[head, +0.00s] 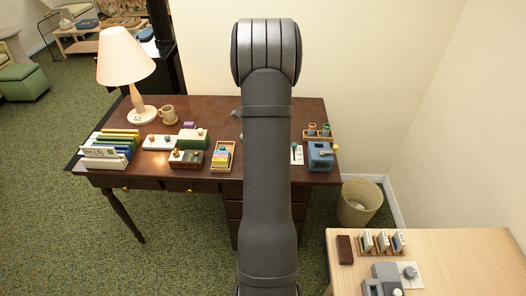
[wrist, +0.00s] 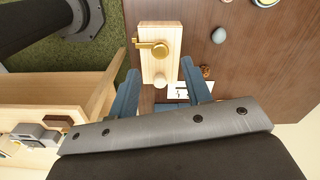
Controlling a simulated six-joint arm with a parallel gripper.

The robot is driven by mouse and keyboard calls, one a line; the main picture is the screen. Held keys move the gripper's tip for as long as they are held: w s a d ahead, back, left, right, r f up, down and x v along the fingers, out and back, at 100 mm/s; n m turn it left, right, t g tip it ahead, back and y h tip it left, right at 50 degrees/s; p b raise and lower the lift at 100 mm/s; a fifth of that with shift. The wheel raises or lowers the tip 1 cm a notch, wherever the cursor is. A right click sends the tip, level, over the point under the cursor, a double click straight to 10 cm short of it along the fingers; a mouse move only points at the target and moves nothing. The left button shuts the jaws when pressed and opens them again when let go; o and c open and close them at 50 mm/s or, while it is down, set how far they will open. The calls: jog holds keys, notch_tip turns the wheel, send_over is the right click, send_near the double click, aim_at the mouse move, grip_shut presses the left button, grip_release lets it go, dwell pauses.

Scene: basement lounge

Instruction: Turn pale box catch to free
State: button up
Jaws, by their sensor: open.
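The pale box (wrist: 172,68) is a light wooden block on the dark desk, near the desk's edge in the wrist view. Its catch (wrist: 152,45) is a brass lever with a round pivot; the lever lies across the box and its arm points left in the picture. In the head view, my arm hides the gripper, and I cannot make out the pale box.
Beside the box on the dark desk (head: 226,103) are a white card (head: 297,155) and a blue box (head: 319,163) with a lever. A grey egg-shaped thing (wrist: 219,35) lies close by. A pale table (head: 455,260) stands at the right.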

jog(key=shift+f, duration=2.7)
grip_shut()
